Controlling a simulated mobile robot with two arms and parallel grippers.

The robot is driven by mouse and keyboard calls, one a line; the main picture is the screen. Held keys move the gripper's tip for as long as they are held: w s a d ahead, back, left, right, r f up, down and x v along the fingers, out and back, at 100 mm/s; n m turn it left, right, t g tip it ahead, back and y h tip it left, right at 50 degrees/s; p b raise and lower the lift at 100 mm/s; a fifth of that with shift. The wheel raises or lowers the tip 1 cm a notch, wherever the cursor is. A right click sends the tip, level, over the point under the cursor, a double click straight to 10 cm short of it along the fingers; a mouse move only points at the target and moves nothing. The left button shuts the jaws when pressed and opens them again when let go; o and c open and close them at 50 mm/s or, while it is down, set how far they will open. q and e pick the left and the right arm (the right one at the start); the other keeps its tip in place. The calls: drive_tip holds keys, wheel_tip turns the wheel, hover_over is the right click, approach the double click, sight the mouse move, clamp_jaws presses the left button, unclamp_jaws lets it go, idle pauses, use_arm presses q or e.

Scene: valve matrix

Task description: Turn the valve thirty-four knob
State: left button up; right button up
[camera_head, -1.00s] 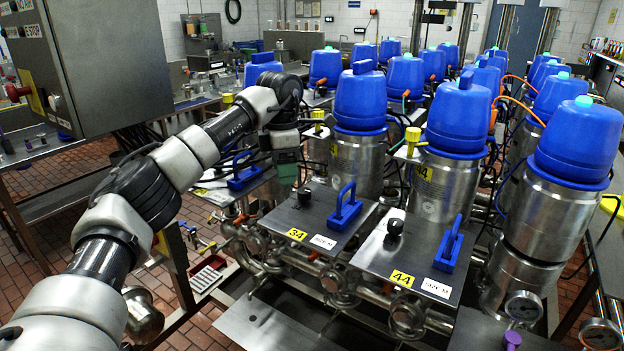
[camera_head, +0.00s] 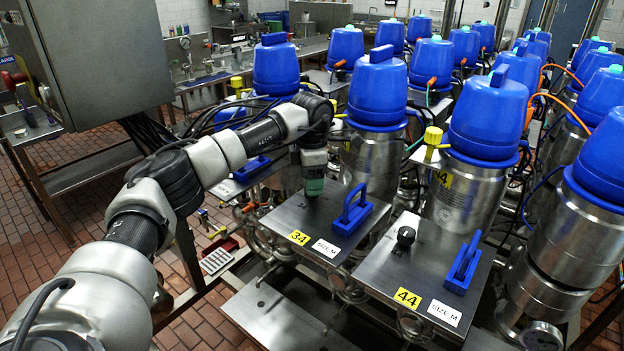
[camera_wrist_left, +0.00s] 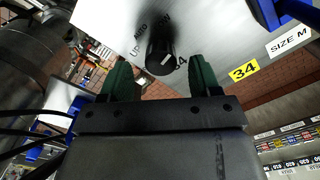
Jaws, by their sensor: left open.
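The valve 34 panel (camera_head: 290,222) is a metal plate with a yellow 34 label (camera_head: 299,237). In the left wrist view its black knob (camera_wrist_left: 162,54) stands on the plate, among printed markings, near the yellow 34 label (camera_wrist_left: 244,70). My left gripper (camera_head: 314,188) points down over this panel and hides the knob in the head view. In the left wrist view its two green fingers (camera_wrist_left: 160,72) are spread, with the knob in the gap between their tips. I cannot tell whether they touch it. My right gripper is not in view.
A blue handle (camera_head: 352,212) stands on the panel beside my gripper. Panel 44 (camera_head: 420,262), with its own black knob (camera_head: 406,237) and blue handle (camera_head: 463,267), lies to the right. Blue-capped metal valves (camera_head: 378,95) stand in rows behind.

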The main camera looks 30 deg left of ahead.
use_arm(q)
drive_tip(key=shift+f, duration=0.85)
drive_tip(key=shift+s, duration=0.1)
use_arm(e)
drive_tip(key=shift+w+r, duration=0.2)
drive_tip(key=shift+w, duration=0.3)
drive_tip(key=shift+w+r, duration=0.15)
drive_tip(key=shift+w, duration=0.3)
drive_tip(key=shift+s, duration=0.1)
use_arm(q)
drive_tip(key=shift+c, duration=0.3)
drive_tip(key=c, duration=0.9)
drive_tip(key=shift+o, duration=0.2)
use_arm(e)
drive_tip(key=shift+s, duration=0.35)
